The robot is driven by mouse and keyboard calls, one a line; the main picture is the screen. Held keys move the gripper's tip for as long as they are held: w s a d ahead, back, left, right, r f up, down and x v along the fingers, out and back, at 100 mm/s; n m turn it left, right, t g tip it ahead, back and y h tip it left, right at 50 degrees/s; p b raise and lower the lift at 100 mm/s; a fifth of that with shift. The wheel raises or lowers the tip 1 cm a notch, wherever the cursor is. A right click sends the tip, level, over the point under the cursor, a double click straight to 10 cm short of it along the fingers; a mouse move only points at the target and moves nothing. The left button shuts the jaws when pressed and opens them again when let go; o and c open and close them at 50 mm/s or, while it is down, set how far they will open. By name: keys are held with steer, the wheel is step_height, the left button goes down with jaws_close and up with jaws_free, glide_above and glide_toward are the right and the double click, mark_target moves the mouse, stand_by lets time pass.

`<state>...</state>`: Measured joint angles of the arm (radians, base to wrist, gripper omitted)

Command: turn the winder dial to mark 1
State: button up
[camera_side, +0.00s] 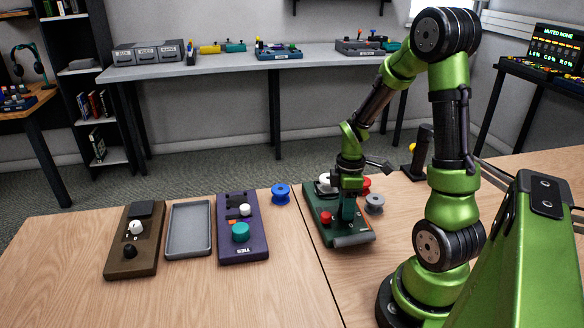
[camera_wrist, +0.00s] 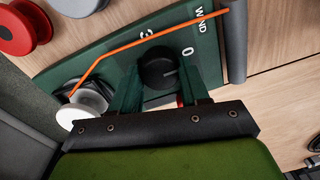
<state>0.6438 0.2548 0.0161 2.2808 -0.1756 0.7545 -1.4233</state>
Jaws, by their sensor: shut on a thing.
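The winder is a green board (camera_side: 317,201) at the table's right half in the side view. In the wrist view the winder (camera_wrist: 92,58) carries the letters WIND. Its black dial (camera_wrist: 158,71) has a pale pointer line that points right, a little below the mark 0; a mark 3 stands above the dial. Mark 1 is not visible. My gripper (camera_wrist: 157,84) is shut on the dial, with a green finger on each side. In the side view my gripper (camera_side: 348,212) hides the dial.
An orange cable (camera_wrist: 140,41) crosses the winder to a white spool (camera_wrist: 82,104). A red spool (camera_wrist: 24,27) and a grey spool (camera_side: 374,204) lie close by. A blue spool (camera_side: 281,194), a purple board (camera_side: 230,222), a grey tray (camera_side: 172,236) and a brown board (camera_side: 121,262) stand left.

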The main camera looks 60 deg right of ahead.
steer(key=m, duration=0.8)
steer(key=shift+m+t, duration=0.3)
steer(key=shift+m, duration=0.1)
steer(key=m, duration=0.4)
steer(key=shift+d, duration=0.1)
steer(key=m, duration=0.4)
steer(key=shift+m, duration=0.3)
steer(key=shift+s, duration=0.1)
steer(key=o, duration=1)
steer(key=shift+o, duration=0.2)
